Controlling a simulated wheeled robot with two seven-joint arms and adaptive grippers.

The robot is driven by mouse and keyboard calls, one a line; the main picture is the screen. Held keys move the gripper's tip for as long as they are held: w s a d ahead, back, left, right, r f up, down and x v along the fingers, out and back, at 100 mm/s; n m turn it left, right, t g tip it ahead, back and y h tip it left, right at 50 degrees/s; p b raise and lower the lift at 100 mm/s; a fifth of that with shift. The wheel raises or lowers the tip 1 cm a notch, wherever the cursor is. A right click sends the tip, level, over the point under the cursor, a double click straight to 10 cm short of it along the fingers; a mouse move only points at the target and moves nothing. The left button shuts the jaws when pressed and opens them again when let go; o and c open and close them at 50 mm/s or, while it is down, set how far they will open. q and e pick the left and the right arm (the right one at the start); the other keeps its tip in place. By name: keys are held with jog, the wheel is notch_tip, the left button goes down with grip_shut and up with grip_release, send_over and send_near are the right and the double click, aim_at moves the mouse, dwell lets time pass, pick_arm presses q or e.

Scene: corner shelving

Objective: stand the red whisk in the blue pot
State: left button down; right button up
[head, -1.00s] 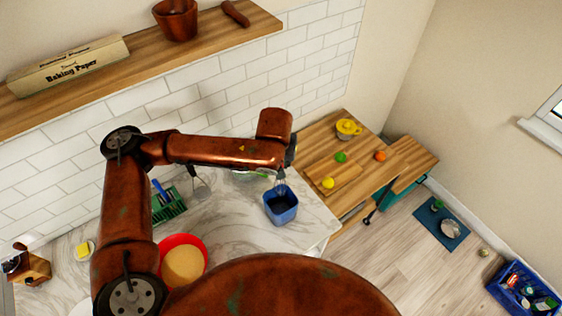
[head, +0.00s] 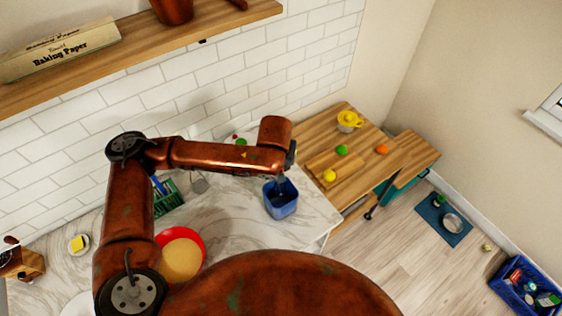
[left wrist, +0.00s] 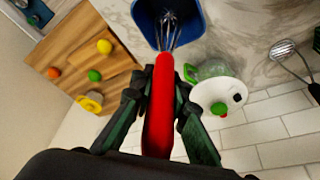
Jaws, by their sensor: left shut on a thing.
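The red whisk (left wrist: 159,105) is between the fingers of my left gripper (left wrist: 161,98), which is shut on its red handle. Its wire end points into the opening of the blue pot (left wrist: 187,12) in the left wrist view. In the head view, the blue pot (head: 281,203) stands on the marble counter. My left gripper (head: 287,170) is just above the pot, and the whisk is mostly hidden there by the arm. I cannot tell whether the wires touch the pot's bottom. My right gripper is not in view.
A red bowl (head: 203,245) and a green rack (head: 168,203) stand on the marble counter (head: 235,222) left of the pot. A wooden counter (head: 365,150) to the right holds a yellow pot (head: 348,121) and fruit. A wooden shelf (head: 150,48) runs above.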

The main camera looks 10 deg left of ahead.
pick_arm(q)
jog(key=shift+f+b, duration=0.4)
jog(key=shift+f, duration=1.5)
jog(key=c, duration=1.8)
grip_release()
jog(key=v, duration=1.2)
